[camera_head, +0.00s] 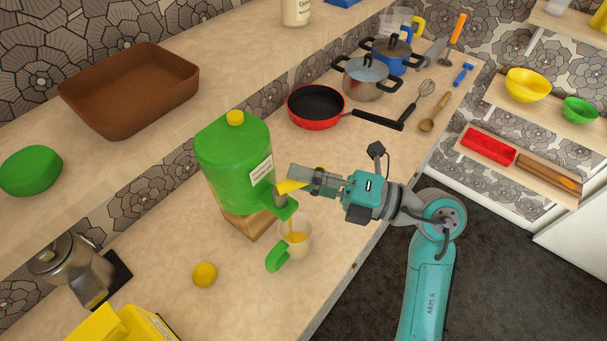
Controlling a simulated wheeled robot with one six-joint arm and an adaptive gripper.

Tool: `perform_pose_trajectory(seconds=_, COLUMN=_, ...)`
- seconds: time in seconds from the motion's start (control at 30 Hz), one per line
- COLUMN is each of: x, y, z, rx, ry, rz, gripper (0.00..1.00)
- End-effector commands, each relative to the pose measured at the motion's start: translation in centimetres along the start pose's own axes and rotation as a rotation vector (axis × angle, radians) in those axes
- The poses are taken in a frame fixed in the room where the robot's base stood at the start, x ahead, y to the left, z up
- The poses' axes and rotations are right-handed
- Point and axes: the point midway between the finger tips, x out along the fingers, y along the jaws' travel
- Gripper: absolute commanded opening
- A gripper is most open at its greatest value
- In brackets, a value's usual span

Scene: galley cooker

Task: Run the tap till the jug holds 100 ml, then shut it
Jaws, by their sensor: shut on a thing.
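A green dispenser (230,160) with a yellow cap stands on a wooden block (243,222) on the counter. Its tap, with a yellow lever (291,186) above a green and grey spout, faces right. My gripper (306,180) is shut on the yellow lever from the right. A clear jug (303,245) with a green handle stands under the spout. An orange-yellow stream or fill shows inside the jug; the level against any marks is too small to read.
A yellow ball-like fruit (204,275) lies left of the jug. A red pan (316,105) and a steel pot (366,79) stand behind. A metal appliance (70,262) is at left. The counter's front edge runs just right of the jug.

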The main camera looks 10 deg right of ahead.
Motion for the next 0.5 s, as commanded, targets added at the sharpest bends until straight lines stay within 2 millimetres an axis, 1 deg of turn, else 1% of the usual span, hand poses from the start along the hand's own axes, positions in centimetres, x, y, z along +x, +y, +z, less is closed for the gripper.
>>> perform_pose_trajectory(seconds=0.03, x=0.00, y=-0.09, z=-0.01, rx=0.001, ry=0.001, rz=-0.002, gripper=0.24)
perform_pose_trajectory(seconds=0.07, x=0.00, y=-0.09, z=-0.01, rx=0.001, ry=0.001, rz=-0.002, gripper=0.32)
perform_pose_trajectory(seconds=0.1, x=0.00, y=-0.09, z=-0.01, rx=0.001, ry=0.001, rz=-0.001, gripper=0.42)
perform_pose_trajectory(seconds=0.13, x=0.00, y=-0.08, z=-0.01, rx=0.001, ry=0.001, rz=-0.001, gripper=0.48)
perform_pose_trajectory(seconds=0.5, x=-0.26, y=-0.04, z=0.04, rx=0.000, ry=0.000, rz=-0.001, gripper=0.48)
